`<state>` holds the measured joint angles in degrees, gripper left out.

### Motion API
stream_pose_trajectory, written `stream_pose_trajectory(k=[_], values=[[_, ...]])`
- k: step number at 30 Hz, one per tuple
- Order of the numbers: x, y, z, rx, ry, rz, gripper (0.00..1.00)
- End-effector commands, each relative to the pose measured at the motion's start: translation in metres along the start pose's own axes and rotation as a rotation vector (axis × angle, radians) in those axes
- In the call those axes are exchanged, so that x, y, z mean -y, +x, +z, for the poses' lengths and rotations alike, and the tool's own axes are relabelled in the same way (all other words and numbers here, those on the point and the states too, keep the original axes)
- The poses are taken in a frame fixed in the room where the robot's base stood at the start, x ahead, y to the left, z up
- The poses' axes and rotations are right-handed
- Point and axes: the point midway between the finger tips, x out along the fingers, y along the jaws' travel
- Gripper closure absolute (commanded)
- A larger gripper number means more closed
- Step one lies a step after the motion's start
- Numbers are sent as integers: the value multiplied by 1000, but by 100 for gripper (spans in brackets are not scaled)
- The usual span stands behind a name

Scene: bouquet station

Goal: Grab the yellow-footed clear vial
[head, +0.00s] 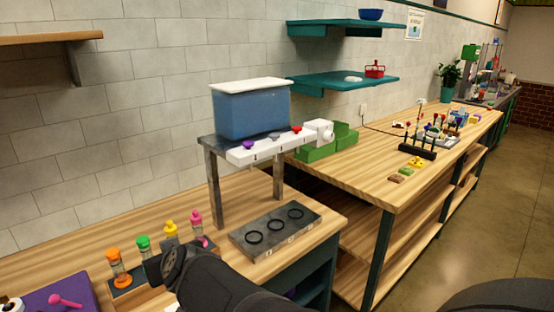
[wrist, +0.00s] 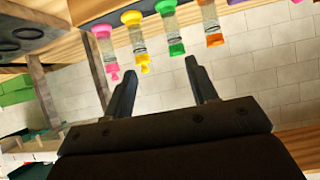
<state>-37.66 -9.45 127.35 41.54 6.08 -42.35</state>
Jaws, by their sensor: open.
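The yellow-footed clear vial (head: 170,231) stands in a row of vials in the head view, its lower part hidden behind my gripper. In the wrist view, which looks upside down, this vial (wrist: 137,42) shows a clear body with yellow at both ends. My gripper (head: 168,264) is close in front of the row. In the wrist view its two fingers (wrist: 161,66) are open and apart, with nothing held between them. The yellow vial lies toward the left finger there, beyond the fingertips.
Orange (head: 118,268), green (head: 143,243) and pink (head: 196,222) vials stand in the same row, close to the yellow one. A grey plate with three rings (head: 275,230) lies to the right. A stand holding a blue tank (head: 252,112) rises behind it. A purple mat (head: 60,296) is at the left.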

Motion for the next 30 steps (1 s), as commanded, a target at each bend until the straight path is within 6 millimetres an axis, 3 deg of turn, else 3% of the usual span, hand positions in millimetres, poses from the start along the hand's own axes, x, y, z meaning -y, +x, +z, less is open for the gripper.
stream_pose_trajectory(k=[8, 21, 30], values=[[-6, 0, 1, -3, 1, 18, 47], [-80, -3, 0, -160, -32, 221, 47], [-84, -6, 3, -272, -58, 129, 47]])
